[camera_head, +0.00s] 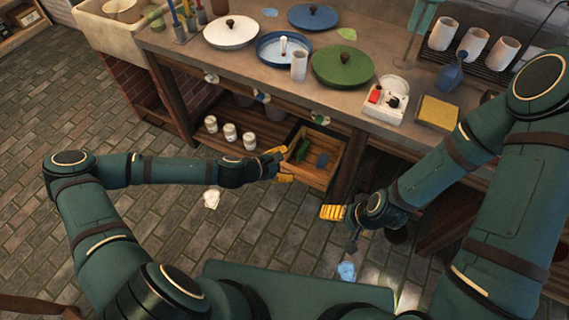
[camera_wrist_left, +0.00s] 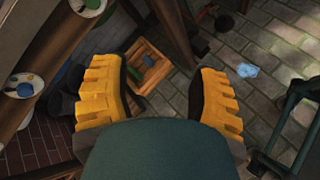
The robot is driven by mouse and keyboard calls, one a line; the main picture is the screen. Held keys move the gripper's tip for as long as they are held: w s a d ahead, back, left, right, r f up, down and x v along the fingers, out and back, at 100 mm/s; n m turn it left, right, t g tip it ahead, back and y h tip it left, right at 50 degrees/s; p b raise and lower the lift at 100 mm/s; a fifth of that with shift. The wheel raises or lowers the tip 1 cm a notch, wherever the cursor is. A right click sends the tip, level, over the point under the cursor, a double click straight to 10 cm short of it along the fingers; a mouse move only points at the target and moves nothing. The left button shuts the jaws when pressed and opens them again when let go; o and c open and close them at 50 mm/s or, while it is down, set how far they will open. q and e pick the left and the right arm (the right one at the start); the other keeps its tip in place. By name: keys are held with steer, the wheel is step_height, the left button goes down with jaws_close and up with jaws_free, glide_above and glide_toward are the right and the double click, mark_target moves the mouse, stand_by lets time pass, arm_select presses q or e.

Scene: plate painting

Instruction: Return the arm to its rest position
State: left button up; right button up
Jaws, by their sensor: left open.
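My left arm reaches in from the left of the head view. Its gripper (camera_head: 281,165) has yellow fingers and hangs at the left side of a wooden crate, below table height. In the left wrist view the two yellow fingers of this gripper (camera_wrist_left: 157,80) stand wide apart with nothing between them. My right gripper (camera_head: 333,212) hangs in front of the workbench, over the floor. Its yellow finger pad shows, but I cannot tell how far its fingers are apart.
The wooden crate (camera_head: 320,178) holds green and dark items. The workbench (camera_head: 268,77) carries a white lidded dish (camera_head: 231,34), a blue dish (camera_head: 262,48) and a green lidded dish (camera_head: 343,70). Several white jars (camera_head: 230,133) stand on the lower shelf. A blue patch (camera_head: 347,271) lies on the brick floor.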

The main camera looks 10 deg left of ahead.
stand_by(0.3)
arm_select(q)
steer(key=s+d+f+m+g+y, duration=0.25)
steer(key=s+m+g, duration=0.35)
steer(key=s+m, duration=0.75)
steer(key=s+a+m, duration=0.1)
steer(key=a+r+m+y, duration=0.1)
steer(key=a+m, duration=0.1)
steer(key=s+a+m+y, duration=0.1)
steer(key=shift+s+a+r+m, duration=0.15)
steer(key=shift+s+r+m, duration=0.1)
steer(key=shift+s+m, duration=0.1)
